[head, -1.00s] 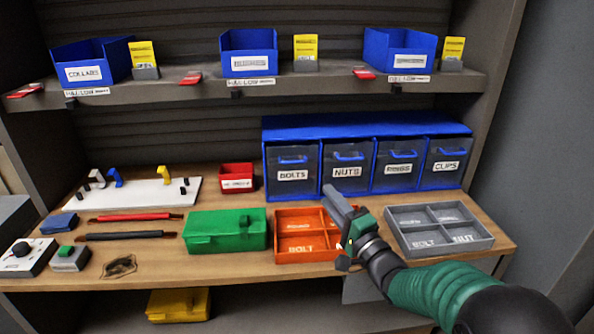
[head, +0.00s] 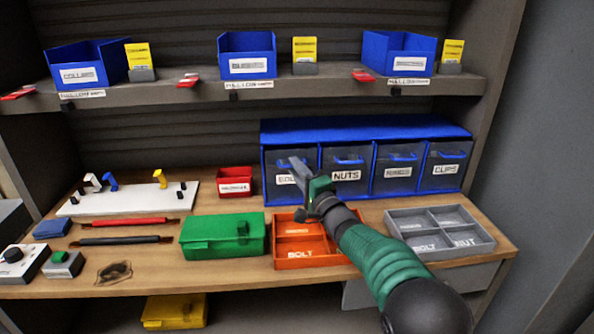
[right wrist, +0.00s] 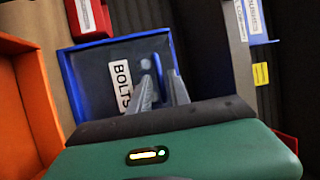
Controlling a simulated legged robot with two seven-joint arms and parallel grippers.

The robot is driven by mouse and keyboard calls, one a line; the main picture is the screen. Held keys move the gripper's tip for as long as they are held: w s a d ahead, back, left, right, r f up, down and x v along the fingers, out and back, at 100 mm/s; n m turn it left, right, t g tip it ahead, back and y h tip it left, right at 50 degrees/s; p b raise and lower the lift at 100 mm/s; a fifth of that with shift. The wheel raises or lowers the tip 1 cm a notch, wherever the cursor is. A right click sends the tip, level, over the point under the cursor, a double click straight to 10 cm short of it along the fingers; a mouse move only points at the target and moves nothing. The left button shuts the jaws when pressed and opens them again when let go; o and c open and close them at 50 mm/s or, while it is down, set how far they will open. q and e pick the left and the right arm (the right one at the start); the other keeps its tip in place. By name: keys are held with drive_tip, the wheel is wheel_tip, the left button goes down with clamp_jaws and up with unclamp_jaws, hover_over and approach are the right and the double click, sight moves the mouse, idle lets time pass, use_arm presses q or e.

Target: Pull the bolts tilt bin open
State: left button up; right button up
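The bolts tilt bin (head: 277,168) is the leftmost of the row in the blue cabinet, with a dark clear front and a white label. It is shut. In the right wrist view the bolts bin (right wrist: 90,82) lies ahead, with its blue handle (right wrist: 157,66) beyond my fingers. My right gripper (head: 299,164) reaches up from below in front of the bolts bin and hides part of its front and handle. Its two grey fingers (right wrist: 162,88) stand apart with a gap between them. I cannot tell whether they touch the handle. My left gripper is not in view.
The nuts bin (head: 346,170) stands directly to the right of the bolts bin. Below are an orange tray (head: 300,264), a green box (head: 222,236) and a grey tray (head: 441,254). A small red bin (head: 235,181) stands close to the left. The shelf (head: 300,90) hangs above.

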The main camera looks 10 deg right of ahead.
drive_tip(key=shift+a, duration=0.15)
clamp_jaws()
drive_tip(key=shift+d+f, duration=0.2)
idle(0.8)
